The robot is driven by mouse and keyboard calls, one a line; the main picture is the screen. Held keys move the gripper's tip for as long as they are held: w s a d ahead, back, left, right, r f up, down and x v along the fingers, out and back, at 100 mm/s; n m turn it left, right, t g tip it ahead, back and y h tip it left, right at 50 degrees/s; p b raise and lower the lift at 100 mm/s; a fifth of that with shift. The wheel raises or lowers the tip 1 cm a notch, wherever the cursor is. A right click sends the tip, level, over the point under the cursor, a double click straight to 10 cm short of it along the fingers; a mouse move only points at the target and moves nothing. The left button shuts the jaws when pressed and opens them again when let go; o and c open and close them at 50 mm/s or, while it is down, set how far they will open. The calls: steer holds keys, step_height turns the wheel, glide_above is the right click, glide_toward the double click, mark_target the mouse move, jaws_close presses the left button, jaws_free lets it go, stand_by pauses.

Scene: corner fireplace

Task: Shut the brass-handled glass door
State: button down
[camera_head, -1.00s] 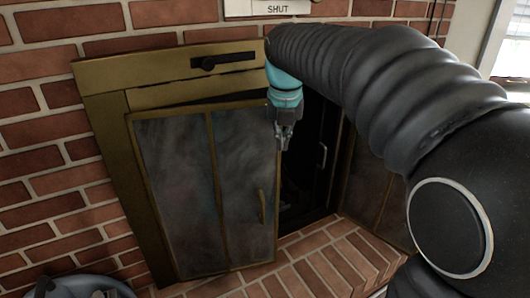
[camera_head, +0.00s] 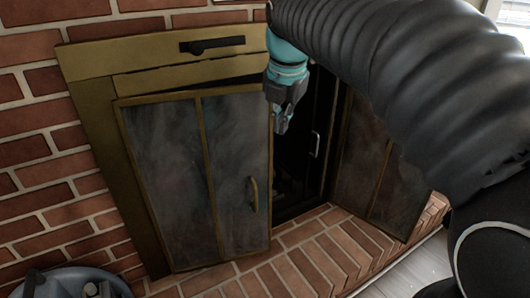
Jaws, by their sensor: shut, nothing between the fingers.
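The brass-handled glass door (camera_head: 165,185) is the left door of the fireplace, with smoky panes in a brass-coloured frame. It stands ajar, its top tilted away from the frame's upper bar and a dark gap along its right side. Its brass handle (camera_head: 254,195) is near its right edge. My gripper (camera_head: 281,128) points down, shut and empty, just right of the door's upper right edge, in front of the dark opening. I cannot tell whether it touches the door.
A second glass door (camera_head: 360,165) stands open on the right, partly behind my arm; a silvery handle (camera_head: 315,144) shows beside it. A brick hearth (camera_head: 330,250) runs below. A black slider (camera_head: 212,45) sits on the brass frame above. Brick wall lies left.

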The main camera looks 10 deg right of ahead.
steer(key=w+f+m, duration=0.2)
steer(key=f+m, duration=0.2)
steer(key=m, duration=0.5)
steer(key=w+a+f+m, duration=0.1)
steer(key=w+f+m, duration=0.2)
steer(key=m, duration=0.6)
steer(key=w+f+m+t, duration=0.1)
steer(key=w+f+m, duration=0.1)
steer(key=f+m, duration=0.4)
steer(key=shift+w+a+f+m+y+b, duration=0.1)
steer(key=shift+a+m+y+b, duration=0.1)
steer(key=shift+m, duration=0.5)
steer(key=shift+w+a+f+m+y+b, duration=0.1)
steer(key=shift+a+m+b, duration=0.1)
steer(key=shift+m, duration=0.5)
steer(key=shift+w, duration=0.55)
